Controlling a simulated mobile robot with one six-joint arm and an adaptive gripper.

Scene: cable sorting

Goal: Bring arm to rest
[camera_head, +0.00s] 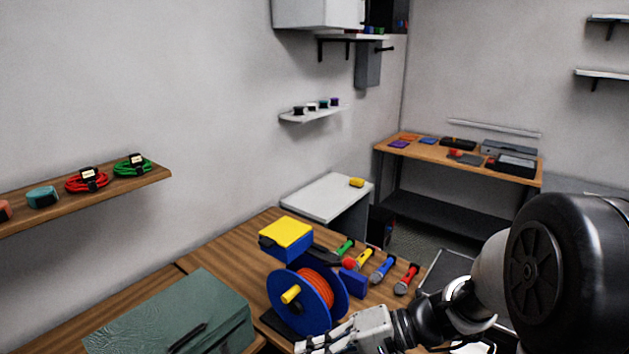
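My arm comes in from the right edge, with a large dark joint in front. It reaches left and down to my gripper (318,345) at the bottom edge of the view, low over the wooden workbench. The gripper's fingertips are partly cut off by the frame edge, so I cannot tell whether they are apart or together. A blue cable reel (275,289) with orange cable and a yellow handle stands just behind and left of the gripper. I cannot tell whether they touch.
A yellow-topped blue box (287,234) and several coloured-handled tools (382,268) lie behind the reel. A green case (170,310) sits at left. A wall shelf (150,181) holds coiled cables. Another workbench (455,164) stands at the back.

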